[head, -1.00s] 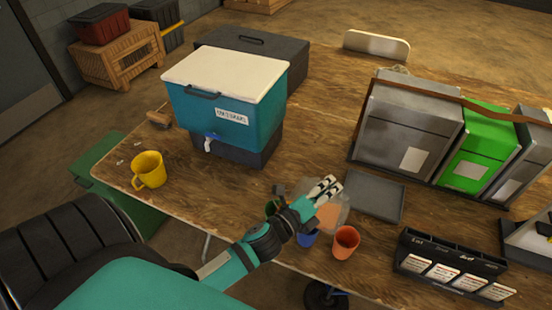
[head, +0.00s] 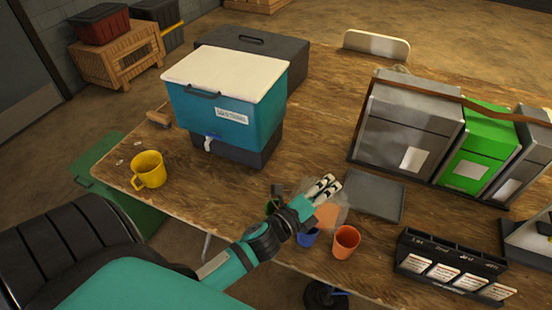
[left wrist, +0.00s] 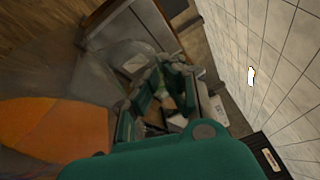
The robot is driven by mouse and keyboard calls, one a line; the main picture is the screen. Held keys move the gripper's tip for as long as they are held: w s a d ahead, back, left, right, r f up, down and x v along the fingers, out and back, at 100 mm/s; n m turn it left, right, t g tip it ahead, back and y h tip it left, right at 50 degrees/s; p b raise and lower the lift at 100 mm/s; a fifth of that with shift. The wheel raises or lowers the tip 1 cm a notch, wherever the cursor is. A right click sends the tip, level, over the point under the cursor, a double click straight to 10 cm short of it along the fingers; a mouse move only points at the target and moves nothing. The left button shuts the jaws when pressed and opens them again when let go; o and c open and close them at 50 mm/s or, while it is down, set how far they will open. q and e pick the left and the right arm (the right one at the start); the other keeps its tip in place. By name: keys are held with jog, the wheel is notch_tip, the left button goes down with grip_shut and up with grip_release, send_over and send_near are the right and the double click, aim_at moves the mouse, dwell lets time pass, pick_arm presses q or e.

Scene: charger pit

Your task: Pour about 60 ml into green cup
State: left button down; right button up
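A clear container (head: 341,212) with orange contents stands or hangs at my left gripper (head: 328,187). The gripper's pale fingers lie across its top; whether they are closed on it is not clear. In the left wrist view the orange contents (left wrist: 50,128) fill the lower left, very close, seen through the clear wall. The blue cup (head: 308,238) and orange cup (head: 345,242) stand just below the gripper. My right gripper is out of view.
A teal cooler (head: 230,115) with a white lid stands at the back left, with a yellow mug (head: 148,170) to its left. A grey tray (head: 374,195) lies right of the container. A black card holder (head: 452,265) stands at front right.

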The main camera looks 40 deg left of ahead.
aim_at(345, 194)
pick_arm(q)
jog(key=shift+w+d+r+m+g+p, duration=0.2)
jog(key=shift+d+r+m+p, duration=0.1)
jog(key=shift+d+p, duration=0.25)
jog(key=shift+w+d+r+m+g+p, duration=0.1)
jog(key=shift+w+d+r+m+p, duration=0.1)
jog(key=shift+d+m+p, duration=0.3)
jog(key=shift+w+d+f+m+y, duration=0.15)
jog(key=shift+d+f, duration=0.05)
jog(key=shift+d, duration=0.15)
jog(key=shift+w+d+f+m+y, duration=0.1)
jog(key=shift+d+f+m+y, duration=0.1)
jog(key=shift+d, duration=0.15)
jog(key=shift+d+f, duration=0.1)
jog(key=shift+f, duration=0.2)
jog(key=shift+w+d+g, duration=0.1)
jog(key=shift+d+g, duration=0.1)
jog(key=shift+g, duration=0.1)
jog(key=shift+d+r+m+p, duration=0.35)
jog(key=shift+r+m+p, duration=0.1)
jog(key=shift+p, duration=0.8)
jog(key=shift+d+f+g+y, duration=0.1)
jog(key=shift+g+y, duration=0.15)
jog(key=shift+g, duration=0.05)
jog(key=shift+f, duration=0.15)
jog(key=shift+w, duration=0.1)
